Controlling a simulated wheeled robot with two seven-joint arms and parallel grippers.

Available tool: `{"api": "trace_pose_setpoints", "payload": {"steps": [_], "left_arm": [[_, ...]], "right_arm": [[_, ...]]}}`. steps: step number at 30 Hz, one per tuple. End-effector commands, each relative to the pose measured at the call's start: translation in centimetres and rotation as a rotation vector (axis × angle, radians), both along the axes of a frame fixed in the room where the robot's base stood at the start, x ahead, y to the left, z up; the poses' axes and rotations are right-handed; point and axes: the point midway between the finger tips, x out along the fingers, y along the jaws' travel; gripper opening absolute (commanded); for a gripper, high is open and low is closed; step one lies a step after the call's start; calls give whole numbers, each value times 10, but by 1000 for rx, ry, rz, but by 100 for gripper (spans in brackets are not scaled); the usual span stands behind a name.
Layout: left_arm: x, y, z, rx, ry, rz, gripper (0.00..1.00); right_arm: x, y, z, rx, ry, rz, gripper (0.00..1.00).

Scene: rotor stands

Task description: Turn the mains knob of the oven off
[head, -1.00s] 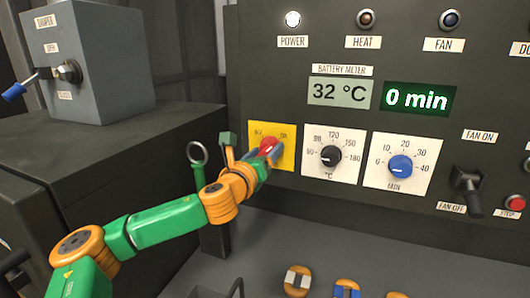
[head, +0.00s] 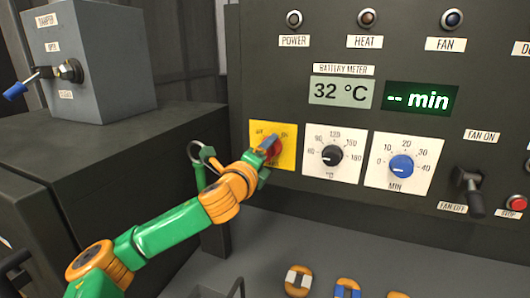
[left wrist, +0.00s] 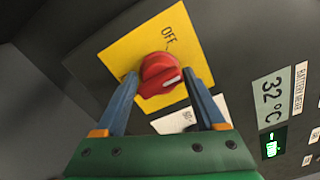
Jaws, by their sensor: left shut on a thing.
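The red mains knob (left wrist: 160,74) sits on a yellow plate (left wrist: 135,48) on the oven's dark front panel. In the head view the yellow plate (head: 288,158) is left of the dials, and my arm partly covers the knob. My left gripper (head: 274,148) is at the knob. In the left wrist view its two blue fingers (left wrist: 163,80) lie on either side of the knob, shut on it. The word OFF shows on the plate above the knob. The knob's exact pointer direction is hard to tell. My right gripper is not in view.
A black temperature dial (head: 332,155) and a blue minute dial (head: 401,166) are right of the plate. The power lamp (head: 294,19) looks unlit. The displays read 32 °C (head: 340,93) and "-- min" (head: 421,97). A fan lever (head: 469,190) is farther right.

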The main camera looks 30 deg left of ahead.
Motion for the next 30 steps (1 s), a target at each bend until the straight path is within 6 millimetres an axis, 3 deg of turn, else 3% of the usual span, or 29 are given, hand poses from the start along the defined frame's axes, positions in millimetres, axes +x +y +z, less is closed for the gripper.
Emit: {"api": "trace_pose_setpoints", "payload": {"steps": [18, 30], "left_arm": [[0, 0, 0, -532, -129, -2, 16], [0, 0, 2, -714, -178, -2, 16]], "right_arm": [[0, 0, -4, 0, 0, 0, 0], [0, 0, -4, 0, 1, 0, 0]]}}
